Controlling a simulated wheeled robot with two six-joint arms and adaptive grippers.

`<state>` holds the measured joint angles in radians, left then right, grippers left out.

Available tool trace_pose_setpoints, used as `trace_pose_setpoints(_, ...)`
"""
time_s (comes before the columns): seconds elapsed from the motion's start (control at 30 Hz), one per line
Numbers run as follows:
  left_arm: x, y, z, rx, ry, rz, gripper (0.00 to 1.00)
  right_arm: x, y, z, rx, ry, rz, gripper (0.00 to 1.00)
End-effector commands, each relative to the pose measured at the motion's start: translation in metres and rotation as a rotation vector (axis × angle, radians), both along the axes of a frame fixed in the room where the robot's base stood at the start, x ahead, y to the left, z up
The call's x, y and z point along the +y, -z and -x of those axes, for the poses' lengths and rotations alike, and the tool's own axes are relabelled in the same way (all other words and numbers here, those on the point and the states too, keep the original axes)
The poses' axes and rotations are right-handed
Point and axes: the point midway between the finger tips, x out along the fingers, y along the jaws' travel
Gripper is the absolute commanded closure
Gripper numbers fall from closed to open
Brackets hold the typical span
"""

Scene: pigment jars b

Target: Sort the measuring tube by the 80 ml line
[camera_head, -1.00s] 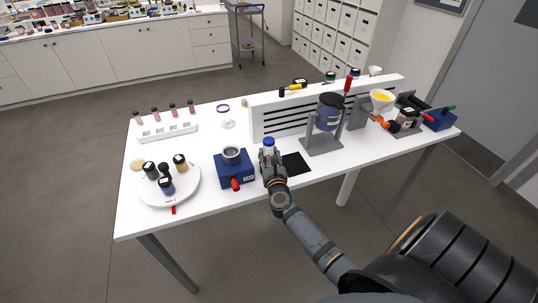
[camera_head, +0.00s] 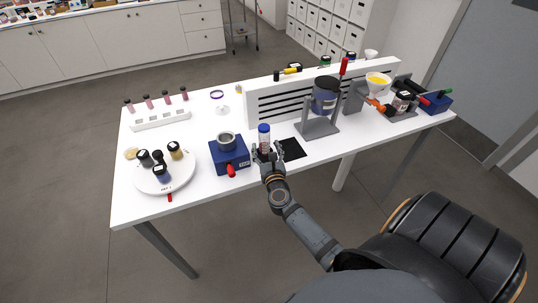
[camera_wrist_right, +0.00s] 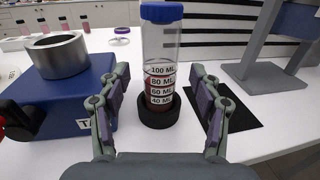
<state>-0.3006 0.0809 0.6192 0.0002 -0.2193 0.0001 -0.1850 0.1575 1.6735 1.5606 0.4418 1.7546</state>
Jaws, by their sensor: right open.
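The measuring tube (camera_head: 264,137) stands upright near the front middle of the table. In the right wrist view the clear tube (camera_wrist_right: 161,45) has a blue cap, 100, 80, 60 and 40 ML labels and dark red liquid in its lower part. The liquid's top looks close to the 80 ML label; the exact level is hard to tell. Its foot is in a black round base (camera_wrist_right: 160,112). My right gripper (camera_head: 265,153) is open on the near side of the tube. In the wrist view its fingers (camera_wrist_right: 161,82) are on either side, apart from the tube. My left gripper is out of view.
A blue device with a metal cup (camera_head: 229,155) stands just left of the tube. A black mat (camera_head: 291,149) lies to the right, before a grey stand (camera_head: 318,128). A slotted white panel (camera_head: 283,104) is behind. A round white tray (camera_head: 184,178) holds several jars.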

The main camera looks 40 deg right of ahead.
Motion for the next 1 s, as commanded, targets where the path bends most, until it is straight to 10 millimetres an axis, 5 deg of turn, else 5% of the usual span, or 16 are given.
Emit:
trace_pose_setpoints(0.2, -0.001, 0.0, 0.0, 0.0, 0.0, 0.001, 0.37, 0.021, 0.001, 0.049, 0.002, 0.002, -0.002, 0.35)
trace_pose_setpoints(0.4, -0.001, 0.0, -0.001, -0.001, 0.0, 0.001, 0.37, 0.032, 0.0, 0.072, 0.0, 0.001, -0.002, 0.35)
trace_pose_setpoints(1.0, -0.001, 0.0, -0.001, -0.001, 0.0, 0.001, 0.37, 0.033, -0.001, 0.074, 0.0, 0.001, -0.001, 0.35)
